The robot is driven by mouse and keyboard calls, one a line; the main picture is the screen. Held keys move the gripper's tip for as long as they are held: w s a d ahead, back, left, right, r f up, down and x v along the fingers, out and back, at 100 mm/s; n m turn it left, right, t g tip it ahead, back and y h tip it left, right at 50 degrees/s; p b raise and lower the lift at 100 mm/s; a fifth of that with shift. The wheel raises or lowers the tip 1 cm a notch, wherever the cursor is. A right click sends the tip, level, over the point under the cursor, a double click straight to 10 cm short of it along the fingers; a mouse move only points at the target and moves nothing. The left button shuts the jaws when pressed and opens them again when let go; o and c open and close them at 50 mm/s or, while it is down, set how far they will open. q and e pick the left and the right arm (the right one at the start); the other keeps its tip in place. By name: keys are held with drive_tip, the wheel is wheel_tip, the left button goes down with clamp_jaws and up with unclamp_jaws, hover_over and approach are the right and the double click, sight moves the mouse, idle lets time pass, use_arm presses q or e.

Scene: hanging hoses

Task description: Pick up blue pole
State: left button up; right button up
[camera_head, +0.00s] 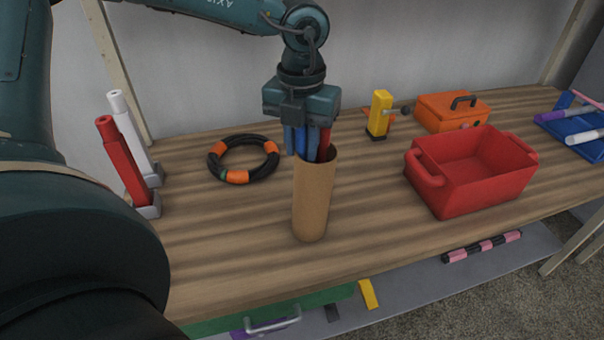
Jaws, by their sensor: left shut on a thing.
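The blue pole (311,148) stands upright in a brown cylindrical holder (313,205) on the wooden table. A red pole (325,142) stands in the same holder, right beside it. My left gripper (301,140) points straight down at the holder's mouth and is shut on the blue pole's upper end. The lower part of the blue pole is hidden inside the holder, and its top is hidden by the gripper. My right gripper is not in view.
A coiled black and orange hose (238,177) lies left of the holder. Red and white cylinders (122,160) stand at the left edge. To the right are a yellow tool (379,113), a red bin (470,178), an orange box (453,112) and a blue tray (580,126).

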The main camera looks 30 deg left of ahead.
use_arm(q)
clamp_jaws()
drive_tip(key=shift+r, duration=0.1)
drive_tip(key=shift+w+r, duration=0.1)
drive_tip(key=shift+r, duration=0.25)
wheel_tip(320, 180, up, 9)
drive_tip(key=shift+r+b, duration=0.1)
drive_tip(key=shift+b, duration=0.35)
